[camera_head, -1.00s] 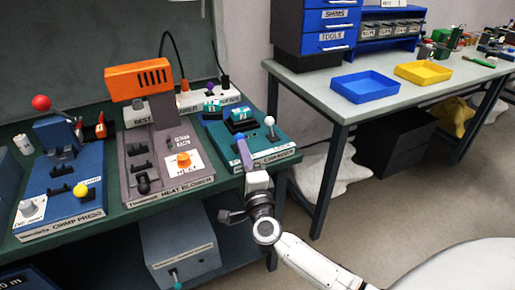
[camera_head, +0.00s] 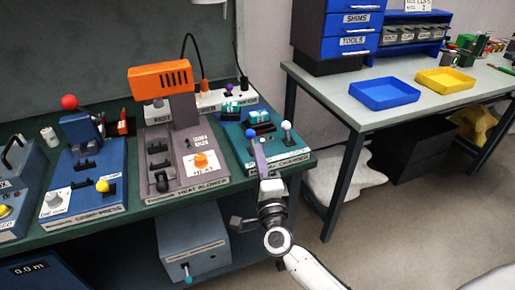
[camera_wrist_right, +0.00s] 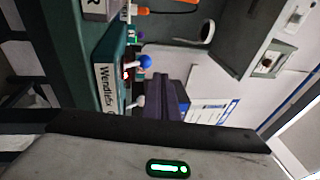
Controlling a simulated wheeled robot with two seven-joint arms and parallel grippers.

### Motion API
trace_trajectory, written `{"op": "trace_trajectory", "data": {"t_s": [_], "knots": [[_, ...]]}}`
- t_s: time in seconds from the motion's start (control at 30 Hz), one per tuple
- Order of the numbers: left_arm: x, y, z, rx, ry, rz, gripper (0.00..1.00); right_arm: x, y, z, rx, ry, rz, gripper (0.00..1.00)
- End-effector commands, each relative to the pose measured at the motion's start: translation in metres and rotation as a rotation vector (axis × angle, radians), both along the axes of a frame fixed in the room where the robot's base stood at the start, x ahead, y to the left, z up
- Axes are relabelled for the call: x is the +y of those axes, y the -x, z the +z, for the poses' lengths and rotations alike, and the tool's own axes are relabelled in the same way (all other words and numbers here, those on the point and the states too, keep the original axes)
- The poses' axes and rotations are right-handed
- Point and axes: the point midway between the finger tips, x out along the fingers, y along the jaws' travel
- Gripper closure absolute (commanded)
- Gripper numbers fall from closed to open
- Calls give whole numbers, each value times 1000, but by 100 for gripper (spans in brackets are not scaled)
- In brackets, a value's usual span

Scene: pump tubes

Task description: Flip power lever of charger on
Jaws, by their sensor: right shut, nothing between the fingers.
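The charger (camera_head: 227,132) is a teal box at the right end of the green bench, with a white front label. A lever with a blue ball knob (camera_head: 250,134) stands on its front left; the knob also shows in the right wrist view (camera_wrist_right: 146,61). A pale ball knob (camera_head: 287,126) stands on its right side. I cannot tell which is the power lever. My right gripper (camera_head: 259,149), with purple fingers, is shut and empty at the charger's front edge, just below and right of the blue knob. Contact cannot be told. My left gripper is out of view.
The heat blower (camera_head: 185,130) with its orange head stands left of the charger, and the blue crimp press (camera_head: 84,196) farther left. A power strip (camera_head: 214,98) lies behind. A second table (camera_head: 345,92) with blue (camera_head: 385,95) and yellow (camera_head: 446,82) trays stands right, across a gap.

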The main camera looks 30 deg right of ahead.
Motion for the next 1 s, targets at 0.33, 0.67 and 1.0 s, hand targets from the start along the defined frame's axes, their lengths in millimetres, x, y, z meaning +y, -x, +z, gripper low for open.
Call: {"op": "trace_trajectory", "data": {"t_s": [0.33, 0.67, 1.0], "knots": [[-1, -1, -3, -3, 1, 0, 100, 15, 50, -10, -1, -2, 0, 100], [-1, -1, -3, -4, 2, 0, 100, 16, 54, -10, -1, -2, 0, 100], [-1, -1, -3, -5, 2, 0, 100, 22, 57, -15, 16, 40, 23, 100]]}}
